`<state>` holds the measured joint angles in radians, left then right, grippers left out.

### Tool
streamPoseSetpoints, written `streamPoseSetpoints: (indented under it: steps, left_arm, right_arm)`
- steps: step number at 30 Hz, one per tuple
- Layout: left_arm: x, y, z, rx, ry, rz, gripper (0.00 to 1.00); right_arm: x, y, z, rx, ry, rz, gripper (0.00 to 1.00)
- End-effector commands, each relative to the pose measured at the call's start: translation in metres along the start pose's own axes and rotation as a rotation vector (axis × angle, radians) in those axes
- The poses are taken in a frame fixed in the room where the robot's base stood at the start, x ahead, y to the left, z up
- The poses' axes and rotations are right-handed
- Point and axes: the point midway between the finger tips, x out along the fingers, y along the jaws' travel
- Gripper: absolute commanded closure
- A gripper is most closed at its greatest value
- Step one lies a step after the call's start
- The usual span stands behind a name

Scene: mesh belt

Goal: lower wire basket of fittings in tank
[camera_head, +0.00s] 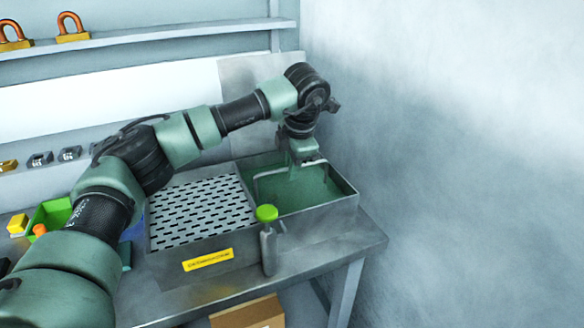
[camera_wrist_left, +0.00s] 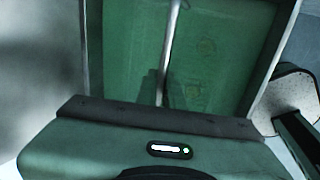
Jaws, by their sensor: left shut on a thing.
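The tank (camera_head: 318,222) is an open grey metal bin at the right end of the bench, with green liquid in it. My left gripper (camera_head: 306,158) points down over the tank and is shut on the wire basket's handle (camera_head: 268,173). The handle is a thin pale metal bar that reaches down toward the liquid. In the left wrist view the handle (camera_wrist_left: 171,45) runs up from the jaws across the green liquid. Faint round shapes, perhaps fittings, show through the green; the basket's body is not clear. My right gripper is not in view.
A perforated plate (camera_head: 200,212) lies left of the tank. A green bin (camera_head: 50,216) sits at left, a cardboard box (camera_head: 247,313) below. A wall closes the right side.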

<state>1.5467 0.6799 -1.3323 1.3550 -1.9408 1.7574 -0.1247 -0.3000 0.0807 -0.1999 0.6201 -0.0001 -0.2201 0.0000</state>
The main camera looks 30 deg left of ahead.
Motion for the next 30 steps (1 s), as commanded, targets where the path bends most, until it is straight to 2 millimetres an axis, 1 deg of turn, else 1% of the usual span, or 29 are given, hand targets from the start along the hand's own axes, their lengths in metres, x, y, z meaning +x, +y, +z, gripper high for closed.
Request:
streamPoseSetpoints:
  steps: [15,22,24,25,26,30]
  left_arm:
    - [0.009,-0.004,-0.001,0.003,0.004,-0.005,1.00]
    - [0.010,-0.005,-0.001,0.005,0.007,-0.007,1.00]
    - [0.011,-0.005,-0.001,0.005,0.008,-0.007,0.78]
    - [0.011,-0.005,-0.001,0.005,0.008,-0.007,0.69]
    - [0.010,-0.005,-0.001,0.005,0.007,-0.006,0.66]
    - [0.009,-0.004,-0.001,0.003,0.004,-0.004,0.66]
  right_arm:
    - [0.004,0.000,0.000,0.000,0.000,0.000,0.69]
    - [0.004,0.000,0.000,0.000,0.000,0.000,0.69]
    - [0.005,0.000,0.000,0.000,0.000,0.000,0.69]
    - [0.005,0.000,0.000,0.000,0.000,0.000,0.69]
    - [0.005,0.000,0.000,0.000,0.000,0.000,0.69]
    - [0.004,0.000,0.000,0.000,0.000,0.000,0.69]
